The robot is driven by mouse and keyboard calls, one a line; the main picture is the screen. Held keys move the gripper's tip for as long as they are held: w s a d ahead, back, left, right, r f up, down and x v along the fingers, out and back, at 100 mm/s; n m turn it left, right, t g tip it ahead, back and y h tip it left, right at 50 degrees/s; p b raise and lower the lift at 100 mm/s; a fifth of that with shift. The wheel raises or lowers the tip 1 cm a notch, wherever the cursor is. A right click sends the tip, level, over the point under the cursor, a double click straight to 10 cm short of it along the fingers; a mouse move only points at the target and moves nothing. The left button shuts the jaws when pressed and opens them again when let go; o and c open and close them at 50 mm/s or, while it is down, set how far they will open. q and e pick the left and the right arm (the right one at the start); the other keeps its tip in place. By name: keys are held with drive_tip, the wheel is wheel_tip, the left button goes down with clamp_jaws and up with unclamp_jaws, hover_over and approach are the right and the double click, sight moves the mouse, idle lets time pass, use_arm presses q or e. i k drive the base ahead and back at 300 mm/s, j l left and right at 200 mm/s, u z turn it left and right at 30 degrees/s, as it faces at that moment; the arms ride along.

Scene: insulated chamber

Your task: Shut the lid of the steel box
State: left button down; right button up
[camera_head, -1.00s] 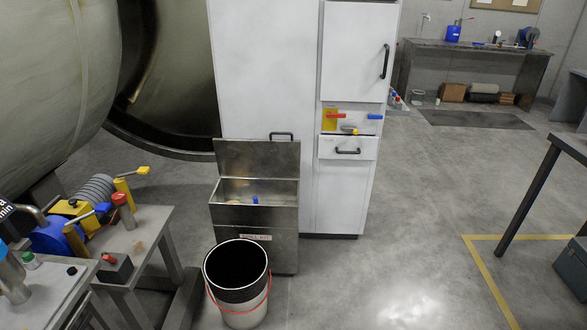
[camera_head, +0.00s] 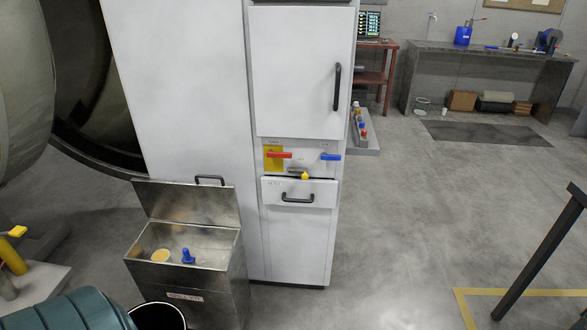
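The steel box (camera_head: 200,300) stands at the lower left against the white cabinet. Its lid (camera_head: 188,203) is open, tilted up at the back, with a black handle (camera_head: 210,179) on its top edge. Inside the box are a blue object (camera_head: 187,256) and a round yellowish object (camera_head: 160,256). The front of the box bears a small white label. Neither of my grippers shows in the view.
The white cabinet (camera_head: 180,80) stands behind and right of the box. A dark bucket (camera_head: 160,316) is in front of the box, partly cut off. A teal rounded thing (camera_head: 75,312) fills the lower left corner.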

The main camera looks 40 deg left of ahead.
sight(210, 204)
drive_tip(key=i+l+u, duration=0.1)
drive_tip(key=i+u, duration=0.2)
drive_tip(key=i, duration=0.15)
drive_tip(key=i+l+u, duration=0.15)
drive_tip(key=i+u, duration=0.15)
drive_tip(key=i+l+u, duration=0.3)
drive_tip(key=i, duration=0.2)
